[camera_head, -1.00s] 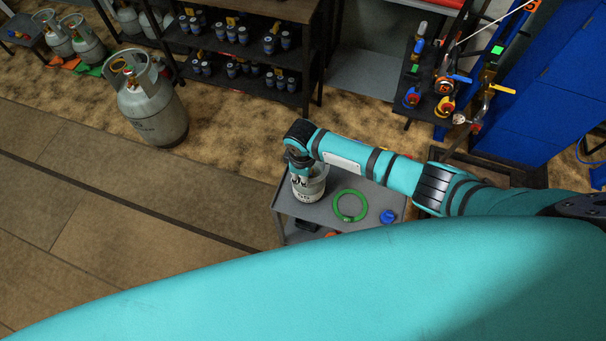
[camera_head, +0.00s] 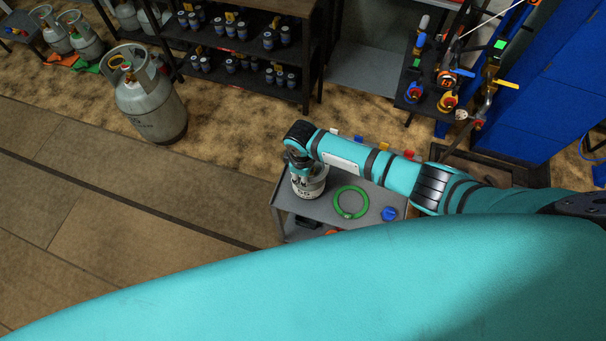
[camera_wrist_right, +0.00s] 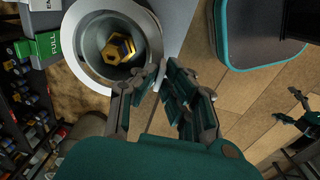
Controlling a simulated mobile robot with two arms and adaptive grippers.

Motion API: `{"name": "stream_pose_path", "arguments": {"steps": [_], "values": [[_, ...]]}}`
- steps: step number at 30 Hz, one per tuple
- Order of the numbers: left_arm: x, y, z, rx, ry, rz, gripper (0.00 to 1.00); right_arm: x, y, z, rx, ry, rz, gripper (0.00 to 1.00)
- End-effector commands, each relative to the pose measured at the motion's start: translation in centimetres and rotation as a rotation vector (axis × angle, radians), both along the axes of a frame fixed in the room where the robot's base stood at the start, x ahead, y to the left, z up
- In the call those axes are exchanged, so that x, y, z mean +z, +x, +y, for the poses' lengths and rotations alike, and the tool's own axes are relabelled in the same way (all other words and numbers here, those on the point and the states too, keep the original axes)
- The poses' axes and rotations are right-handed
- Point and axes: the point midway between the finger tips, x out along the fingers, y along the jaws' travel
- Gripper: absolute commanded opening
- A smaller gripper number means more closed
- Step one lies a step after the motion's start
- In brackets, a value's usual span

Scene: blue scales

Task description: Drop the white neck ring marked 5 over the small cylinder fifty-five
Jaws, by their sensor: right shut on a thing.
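The small cylinder (camera_head: 312,190) stands on a grey cart (camera_head: 330,212); dark lettering on its pale side is too small to read surely. My right gripper (camera_head: 301,178) is directly over its top. In the right wrist view the brass hex valve (camera_wrist_right: 118,48) sits inside a wide pale ring (camera_wrist_right: 85,62), which I take for the white neck ring; no 5 is readable. My right gripper (camera_wrist_right: 161,72) is nearly closed at the ring's lower right edge, shut on it. Whether the ring rests on the cylinder is unclear.
A green ring (camera_head: 350,202) and a blue cap (camera_head: 389,214) lie on the cart right of the cylinder. Small coloured tags (camera_head: 384,147) show behind my arm. A larger grey gas cylinder (camera_head: 152,100) stands on the floor. Shelves (camera_head: 240,65) are behind.

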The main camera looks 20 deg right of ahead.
Motion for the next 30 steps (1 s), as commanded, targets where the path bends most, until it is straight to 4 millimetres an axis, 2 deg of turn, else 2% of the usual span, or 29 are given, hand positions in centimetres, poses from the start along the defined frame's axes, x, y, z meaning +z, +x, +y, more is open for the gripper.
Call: {"name": "stream_pose_path", "arguments": {"steps": [15,24,25,30], "values": [[-1.2,0.0,0.0,0.000,-0.001,0.000,1.00,-1.7,0.0,0.0,0.000,0.000,0.000,0.00],[-1.3,0.0,-0.1,-0.001,-0.001,0.000,1.00,-1.7,0.0,0.0,0.000,0.000,0.000,0.00],[-1.3,0.0,-0.1,-0.001,-0.001,0.000,1.00,-1.7,0.0,0.0,0.000,0.000,0.000,0.09],[-1.3,0.0,-0.1,-0.001,-0.001,0.000,1.00,-1.7,0.0,0.0,0.000,0.000,0.000,0.31]]}}
